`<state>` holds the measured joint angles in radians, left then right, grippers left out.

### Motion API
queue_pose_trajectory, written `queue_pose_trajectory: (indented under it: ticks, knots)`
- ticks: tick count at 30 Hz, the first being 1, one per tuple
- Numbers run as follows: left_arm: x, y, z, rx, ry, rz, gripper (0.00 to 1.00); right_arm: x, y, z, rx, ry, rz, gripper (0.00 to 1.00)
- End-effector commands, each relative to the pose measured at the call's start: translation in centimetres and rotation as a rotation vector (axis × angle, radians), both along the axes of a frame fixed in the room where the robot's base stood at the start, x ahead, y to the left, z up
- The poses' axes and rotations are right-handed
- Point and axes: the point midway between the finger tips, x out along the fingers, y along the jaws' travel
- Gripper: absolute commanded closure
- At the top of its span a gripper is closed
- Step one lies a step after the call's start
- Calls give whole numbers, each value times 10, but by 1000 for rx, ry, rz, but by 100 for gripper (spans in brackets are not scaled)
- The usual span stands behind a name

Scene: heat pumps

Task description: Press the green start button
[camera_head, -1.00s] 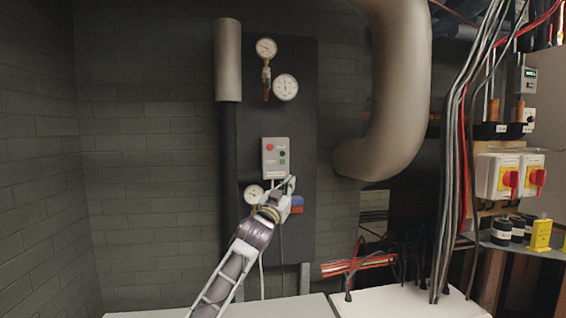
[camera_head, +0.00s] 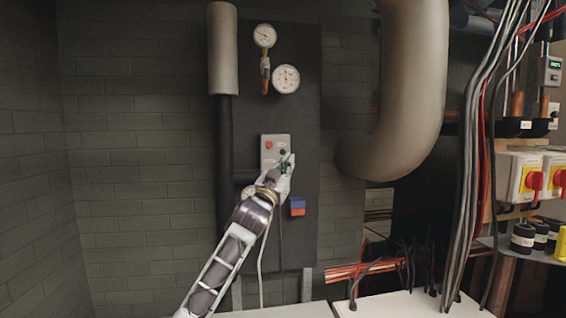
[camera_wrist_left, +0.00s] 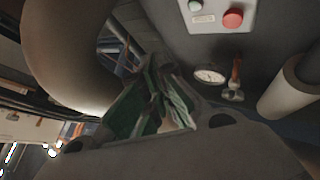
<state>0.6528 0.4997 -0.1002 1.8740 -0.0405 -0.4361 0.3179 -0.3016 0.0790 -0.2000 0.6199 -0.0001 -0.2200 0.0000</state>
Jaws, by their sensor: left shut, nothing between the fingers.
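A light grey control box (camera_head: 269,141) is on the dark wall panel, with a red button (camera_head: 268,144) at upper left and a dark round button at its right. My left gripper (camera_head: 289,158) is shut and empty, in front of the box's lower right part, which it hides. In the left wrist view the box (camera_wrist_left: 208,30) is at the top, with the green button (camera_wrist_left: 195,5) cut by the frame edge and the red button (camera_wrist_left: 233,18) beside it. The fingers (camera_wrist_left: 158,85) show below the box there. I cannot tell whether they touch it. My right gripper is not in view.
Two gauges (camera_head: 286,79) and a grey cylinder (camera_head: 223,48) are above. A blue and red block (camera_head: 298,206) is below right of the box. A thick pipe (camera_head: 405,100) is to the right, with hanging cables (camera_head: 468,180) beyond. Brick wall at left is clear.

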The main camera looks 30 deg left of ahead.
Motion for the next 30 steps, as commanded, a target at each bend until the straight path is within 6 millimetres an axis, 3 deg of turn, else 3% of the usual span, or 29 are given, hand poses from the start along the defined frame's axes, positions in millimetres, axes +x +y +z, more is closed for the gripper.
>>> queue_pose_trajectory:
  ticks: [11, 30]
  knots:
    - [9, 7, 1, 1, 1, 1, 100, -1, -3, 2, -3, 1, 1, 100]
    - [53, 40, 1, 0, 2, 0, 100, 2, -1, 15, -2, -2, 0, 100]
